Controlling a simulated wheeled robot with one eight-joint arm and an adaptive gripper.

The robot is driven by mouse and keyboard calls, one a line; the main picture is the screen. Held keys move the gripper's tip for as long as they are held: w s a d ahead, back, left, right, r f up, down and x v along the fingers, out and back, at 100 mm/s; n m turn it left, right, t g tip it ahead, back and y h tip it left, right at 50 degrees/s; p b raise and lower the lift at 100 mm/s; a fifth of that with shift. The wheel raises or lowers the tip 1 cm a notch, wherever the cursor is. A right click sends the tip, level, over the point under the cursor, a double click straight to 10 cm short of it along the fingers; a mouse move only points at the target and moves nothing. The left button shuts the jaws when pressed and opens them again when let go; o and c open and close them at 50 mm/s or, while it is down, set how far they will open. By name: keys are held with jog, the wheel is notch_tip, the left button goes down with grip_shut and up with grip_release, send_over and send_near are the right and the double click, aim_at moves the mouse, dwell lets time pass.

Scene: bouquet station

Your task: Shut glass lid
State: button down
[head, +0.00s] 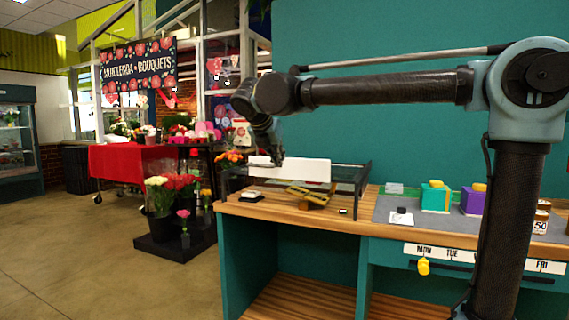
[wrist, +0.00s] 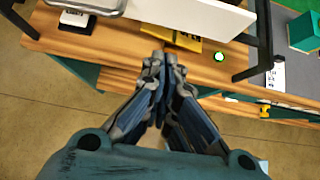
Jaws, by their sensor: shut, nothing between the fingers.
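A dark frame (head: 362,184) with what looks like a see-through glass pane stands at the left end of the wooden counter; I cannot tell for sure which part is the lid, or how far open it is. In the wrist view a black bar of it (wrist: 264,38) shows at the upper right. A white panel (head: 303,170) is at this frame, and shows at the top of the wrist view (wrist: 190,18). My gripper (head: 278,160) is in front of the panel's left part. In the wrist view its fingertips (wrist: 164,58) are together and empty, over the counter's front edge.
A yellow stand (head: 309,195) sits below the panel. A small black-and-white item (head: 252,196) lies to its left, and a green-lit button (wrist: 219,57) to its right. Green (head: 435,197) and purple (head: 474,201) boxes stand farther right. Open floor lies in front.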

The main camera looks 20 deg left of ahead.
send_near(294, 178)
notch_tip(294, 178, down, 3)
jog(key=shift+w+d+f, duration=0.1)
jog(key=shift+w+f, duration=0.05)
jog(key=shift+w, duration=1.5)
